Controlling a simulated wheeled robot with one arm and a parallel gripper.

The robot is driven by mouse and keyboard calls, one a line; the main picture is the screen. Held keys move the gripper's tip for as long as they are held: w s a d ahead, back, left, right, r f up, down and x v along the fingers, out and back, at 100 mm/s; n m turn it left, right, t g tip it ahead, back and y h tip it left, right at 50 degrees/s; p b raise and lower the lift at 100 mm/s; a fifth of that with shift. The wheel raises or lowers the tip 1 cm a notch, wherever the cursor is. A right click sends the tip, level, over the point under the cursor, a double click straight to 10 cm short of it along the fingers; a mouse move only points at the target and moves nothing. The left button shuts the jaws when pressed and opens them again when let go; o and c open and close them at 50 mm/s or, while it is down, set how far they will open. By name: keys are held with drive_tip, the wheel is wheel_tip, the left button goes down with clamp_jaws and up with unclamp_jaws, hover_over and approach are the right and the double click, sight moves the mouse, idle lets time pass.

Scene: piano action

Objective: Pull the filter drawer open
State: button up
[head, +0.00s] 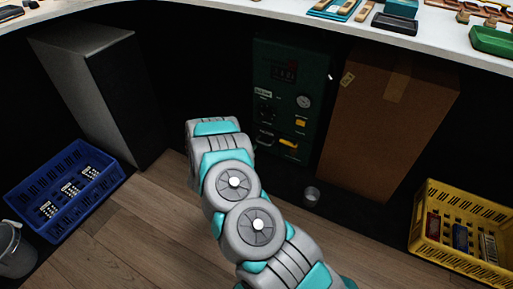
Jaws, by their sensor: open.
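A dark green cabinet (285,105) stands under the counter, with a counter display, a round gauge, knobs and yellow parts on its front. Low on that front are a dark handle-like part (265,139) and a yellow lever (288,143). I cannot tell for sure which part is the filter drawer, and no drawer stands visibly out. My arm reaches up from the bottom of the head view and ends just left of the cabinet's lower front. My gripper's fingers are hidden beyond the wrist, so I see no contact with the cabinet.
A cardboard box (385,120) stands right of the cabinet, with a small clear cup (311,194) on the floor before it. A yellow crate (430,246) is at right, a blue crate (20,197) at left. A grey cabinet (85,85) stands behind. The white counter (240,12) overhangs.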

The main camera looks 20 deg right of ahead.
drive_tip(key=b+x, duration=0.1)
drive_tip(key=x, duration=0.6)
drive_tip(key=shift+d, duration=0.4)
drive_tip(key=shift+w+f, duration=0.1)
clamp_jaws()
idle(1.1)
